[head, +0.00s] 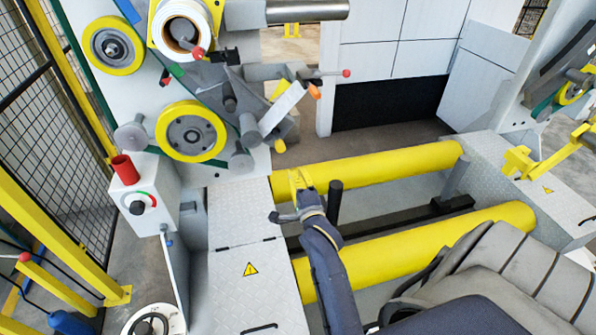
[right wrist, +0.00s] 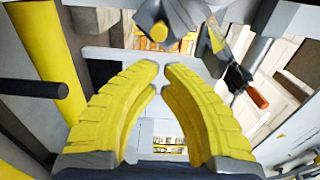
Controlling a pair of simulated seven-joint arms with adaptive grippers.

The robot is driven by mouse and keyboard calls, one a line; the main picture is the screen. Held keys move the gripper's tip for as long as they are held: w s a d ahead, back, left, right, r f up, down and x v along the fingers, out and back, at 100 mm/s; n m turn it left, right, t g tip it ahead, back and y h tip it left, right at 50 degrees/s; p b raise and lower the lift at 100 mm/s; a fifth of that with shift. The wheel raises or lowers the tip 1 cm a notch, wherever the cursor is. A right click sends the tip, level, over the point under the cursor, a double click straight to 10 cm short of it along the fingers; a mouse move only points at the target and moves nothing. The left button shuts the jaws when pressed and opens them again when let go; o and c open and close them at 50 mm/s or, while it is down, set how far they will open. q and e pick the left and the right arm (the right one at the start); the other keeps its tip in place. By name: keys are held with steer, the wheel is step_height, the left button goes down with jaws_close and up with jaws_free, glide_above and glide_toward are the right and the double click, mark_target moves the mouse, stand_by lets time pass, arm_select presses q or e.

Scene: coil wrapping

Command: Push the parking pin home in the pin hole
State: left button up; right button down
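I cannot surely pick out the parking pin or its pin hole. My right gripper (head: 297,178), with yellow ribbed fingers, is just below that knob, over the near end of the rear yellow tube. In the right wrist view the fingertips of this gripper (right wrist: 163,66) almost meet, with nothing seen between them. A grey cylinder with a yellow end (right wrist: 158,32) appears beyond the tips. My left gripper is not in view.
A black upright post (head: 335,202) stands close right of my right gripper. Two yellow tubes (head: 390,165) (head: 420,245) cross the frame.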

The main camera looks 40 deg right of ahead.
steer(key=x, duration=1.2)
steer(key=shift+w+d, duration=0.1)
steer(key=shift+w, duration=0.05)
